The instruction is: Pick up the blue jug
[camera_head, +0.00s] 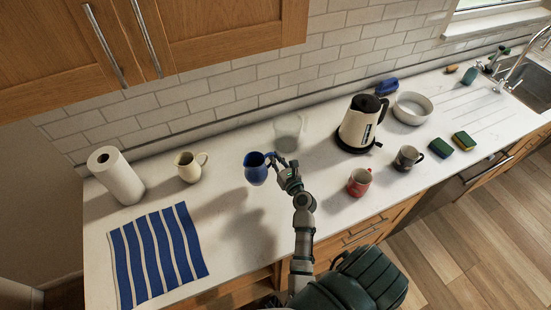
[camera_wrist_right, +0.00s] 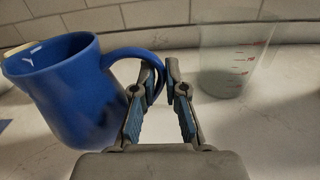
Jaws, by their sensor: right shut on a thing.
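The blue jug (camera_head: 256,170) is near the middle of the white counter in the head view, with its handle toward my right gripper. My right gripper (camera_head: 283,167) is at the jug's right side, shut on its handle. In the right wrist view the jug (camera_wrist_right: 72,92) fills the left side, upright or nearly so, and its handle runs to the left finger of the gripper (camera_wrist_right: 160,85). Whether the jug touches the counter I cannot tell for sure. My left gripper is not in view.
A clear measuring jug (camera_head: 289,133) stands close behind the gripper. A cream jug (camera_head: 189,167), paper towel roll (camera_head: 116,177) and striped cloth (camera_head: 156,254) are left. A kettle (camera_head: 361,122), red mug (camera_head: 359,182) and dark mug (camera_head: 407,158) are right. Cupboards (camera_head: 190,35) hang above.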

